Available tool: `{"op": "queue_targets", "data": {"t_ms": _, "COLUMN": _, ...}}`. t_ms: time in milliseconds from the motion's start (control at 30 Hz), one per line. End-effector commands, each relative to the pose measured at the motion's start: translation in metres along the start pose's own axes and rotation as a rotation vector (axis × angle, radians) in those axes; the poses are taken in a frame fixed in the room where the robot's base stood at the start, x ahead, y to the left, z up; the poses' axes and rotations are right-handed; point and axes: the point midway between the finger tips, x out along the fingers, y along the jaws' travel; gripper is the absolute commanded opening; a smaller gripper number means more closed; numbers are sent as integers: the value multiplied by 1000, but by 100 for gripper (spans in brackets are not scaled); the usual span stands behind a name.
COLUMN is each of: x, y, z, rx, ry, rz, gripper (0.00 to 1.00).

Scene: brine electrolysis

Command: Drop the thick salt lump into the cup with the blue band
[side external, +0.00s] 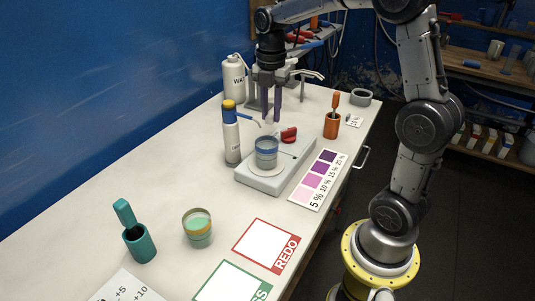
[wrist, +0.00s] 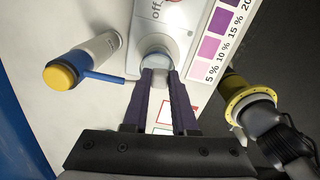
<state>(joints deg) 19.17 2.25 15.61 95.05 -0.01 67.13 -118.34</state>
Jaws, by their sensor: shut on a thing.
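The cup with the blue band (side external: 266,153) is clear and stands upright on a white device with a round plate. In the wrist view the cup (wrist: 155,52) shows just beyond my fingertips, partly hidden by them. My gripper (side external: 271,119) points down with its dark purple fingers above and slightly behind the cup in the side view. In the wrist view my gripper (wrist: 160,70) has a narrow gap with something pale at the tips, which fits the salt lump; its shape and thickness are too unclear to tell.
The white device (side external: 262,182) has a red knob (side external: 289,134). A yellow-capped bottle (side external: 231,135) with a blue spout stands close left of it. A colour chart (side external: 320,178) lies to the right. A green-banded cup (side external: 197,228) and teal holder (side external: 138,241) stand nearer the camera.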

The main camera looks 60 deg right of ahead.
Motion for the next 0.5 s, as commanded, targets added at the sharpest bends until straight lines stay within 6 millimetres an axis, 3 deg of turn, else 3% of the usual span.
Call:
{"op": "queue_targets", "data": {"t_ms": 133, "x": 0, "y": 0, "z": 0, "rx": 0, "ry": 0, "rz": 0, "gripper": 0}}
{"op": "queue_targets", "data": {"t_ms": 167, "x": 0, "y": 0, "z": 0, "rx": 0, "ry": 0, "rz": 0, "gripper": 28}}
{"op": "queue_targets", "data": {"t_ms": 333, "x": 0, "y": 0, "z": 0, "rx": 0, "ry": 0, "rz": 0, "gripper": 58}}
{"op": "queue_targets", "data": {"t_ms": 500, "x": 0, "y": 0, "z": 0, "rx": 0, "ry": 0, "rz": 0, "gripper": 61}}
